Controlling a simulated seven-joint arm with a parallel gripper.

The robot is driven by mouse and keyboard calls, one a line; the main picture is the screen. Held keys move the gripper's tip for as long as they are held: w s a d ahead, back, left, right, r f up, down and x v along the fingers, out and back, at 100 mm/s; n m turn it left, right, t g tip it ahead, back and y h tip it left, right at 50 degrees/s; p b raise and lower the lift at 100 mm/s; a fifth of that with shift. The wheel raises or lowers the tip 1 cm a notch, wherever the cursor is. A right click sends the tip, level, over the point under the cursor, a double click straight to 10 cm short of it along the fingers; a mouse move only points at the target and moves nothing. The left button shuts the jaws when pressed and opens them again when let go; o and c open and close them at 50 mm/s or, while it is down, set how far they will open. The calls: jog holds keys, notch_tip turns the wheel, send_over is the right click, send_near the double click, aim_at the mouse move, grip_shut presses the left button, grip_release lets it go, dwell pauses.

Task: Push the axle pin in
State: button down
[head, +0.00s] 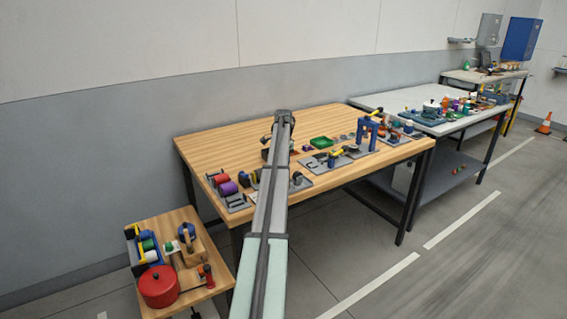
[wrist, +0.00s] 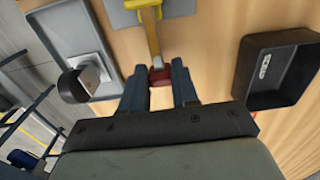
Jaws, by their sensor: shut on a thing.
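In the wrist view my gripper (wrist: 158,80) has its two blue fingers on either side of a small red piece (wrist: 160,74) and is shut on it. A yellow and tan bar (wrist: 153,35) runs away from the red piece toward a grey plate (wrist: 122,16) on the wooden table. I cannot tell whether the red piece is the axle pin, and its lower part is hidden. In the head view my own arm reaches over the wooden table (head: 225,150) and hides the fingertips and what they hold.
In the wrist view a black tray (wrist: 274,86) lies on the right, and a grey tray (wrist: 75,35) with a dark round part (wrist: 73,86) on the left. The table's back left is clear.

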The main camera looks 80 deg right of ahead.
jog(key=shift+w+a, duration=1.6)
jog(key=shift+w, duration=0.05)
jog(key=c, duration=0.8)
grip_release()
jog(key=shift+c, duration=0.2)
jog(key=shift+r, duration=0.1)
notch_tip(320, 180, up, 14)
jog(key=shift+f, duration=0.2)
